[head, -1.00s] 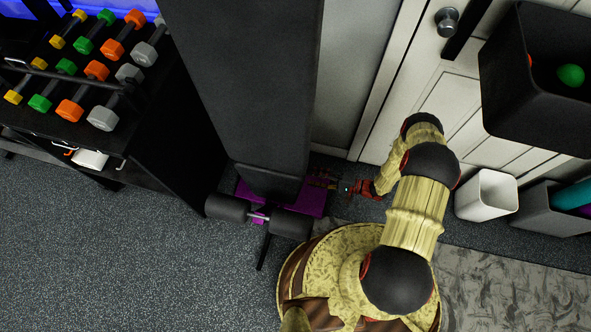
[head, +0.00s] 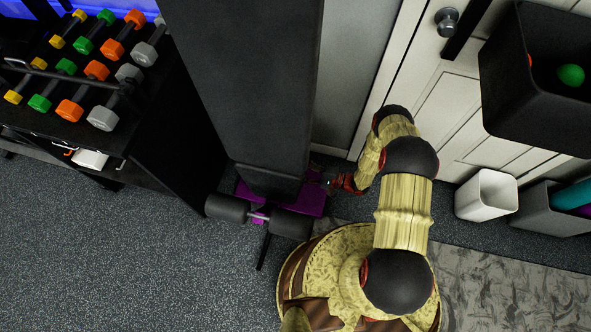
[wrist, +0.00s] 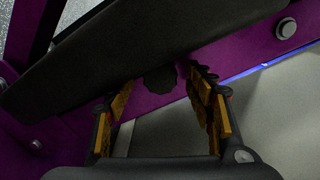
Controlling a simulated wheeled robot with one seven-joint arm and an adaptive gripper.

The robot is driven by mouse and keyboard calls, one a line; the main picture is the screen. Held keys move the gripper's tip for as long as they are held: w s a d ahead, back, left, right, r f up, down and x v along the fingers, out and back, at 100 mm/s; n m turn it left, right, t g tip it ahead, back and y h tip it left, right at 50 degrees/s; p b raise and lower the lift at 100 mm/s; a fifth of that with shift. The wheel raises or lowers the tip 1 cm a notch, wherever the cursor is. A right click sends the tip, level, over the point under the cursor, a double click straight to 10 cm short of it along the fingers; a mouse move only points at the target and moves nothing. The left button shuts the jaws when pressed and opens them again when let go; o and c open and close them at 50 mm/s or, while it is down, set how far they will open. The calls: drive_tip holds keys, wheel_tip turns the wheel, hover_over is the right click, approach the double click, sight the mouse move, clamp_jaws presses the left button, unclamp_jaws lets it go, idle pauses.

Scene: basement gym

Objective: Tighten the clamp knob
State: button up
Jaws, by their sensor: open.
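The clamp knob looks to be the small dark round knob (wrist: 160,80) on the purple frame, just under the black pad (wrist: 130,45) in the wrist view. My gripper (wrist: 165,100) is open, with its orange-padded fingers on either side of and just short of the knob. No contact is clear. In the head view my gripper (head: 328,182) is small and partly lost beside the purple bench frame (head: 312,202), at its right side. The knob cannot be made out in the head view.
The tall black bench pad (head: 245,90) stands over the purple frame. Foam rollers (head: 290,224) sit at its front. A dumbbell rack (head: 180,130) is at left. A white bin (head: 487,195) and a white door (head: 450,110) are at right. Grey floor at front left is clear.

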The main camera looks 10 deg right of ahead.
drive_tip(key=shift+c, duration=1.3)
drive_tip(key=c, duration=0.9)
